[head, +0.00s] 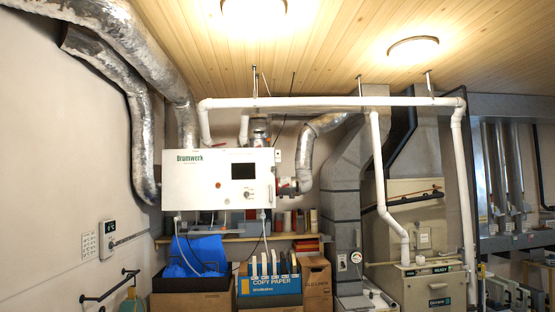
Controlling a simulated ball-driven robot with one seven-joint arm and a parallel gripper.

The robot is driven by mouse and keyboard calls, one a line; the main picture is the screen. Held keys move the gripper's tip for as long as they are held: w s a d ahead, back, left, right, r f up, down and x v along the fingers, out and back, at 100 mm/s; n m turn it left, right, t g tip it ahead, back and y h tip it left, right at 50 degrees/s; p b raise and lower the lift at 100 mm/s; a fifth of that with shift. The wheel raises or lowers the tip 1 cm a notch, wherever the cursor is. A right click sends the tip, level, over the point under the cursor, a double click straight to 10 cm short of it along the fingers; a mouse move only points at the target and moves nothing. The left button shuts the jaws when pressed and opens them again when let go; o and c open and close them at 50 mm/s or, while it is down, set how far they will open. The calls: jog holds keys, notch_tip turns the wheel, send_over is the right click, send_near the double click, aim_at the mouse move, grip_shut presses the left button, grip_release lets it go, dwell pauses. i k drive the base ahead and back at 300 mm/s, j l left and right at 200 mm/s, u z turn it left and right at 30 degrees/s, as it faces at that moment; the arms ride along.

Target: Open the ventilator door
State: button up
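The ventilator (200,188) is a white box labelled "Brumwerk", mounted high on the back wall left of the middle. Its broad front door looks shut. The front has a dark display (243,171), a small red button (218,185) and a small round control (250,191) below the display. Small dark fittings show at its right edge, too small to make out. Silver ducts join it on the left, top and right, and hoses hang from its underside. My gripper is not in view, and the ventilator appears to be some way off.
Below the ventilator are a shelf (230,238) with books or boxes, a blue bag (200,256) and a copy paper box (270,285). A grey duct (342,215) and a furnace (437,289) stand to the right. A black rail (108,287) juts from the left wall.

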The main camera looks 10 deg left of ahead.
aim_at(190, 177)
jog(key=i+u, duration=0.2)
jog(key=i, duration=3.5)
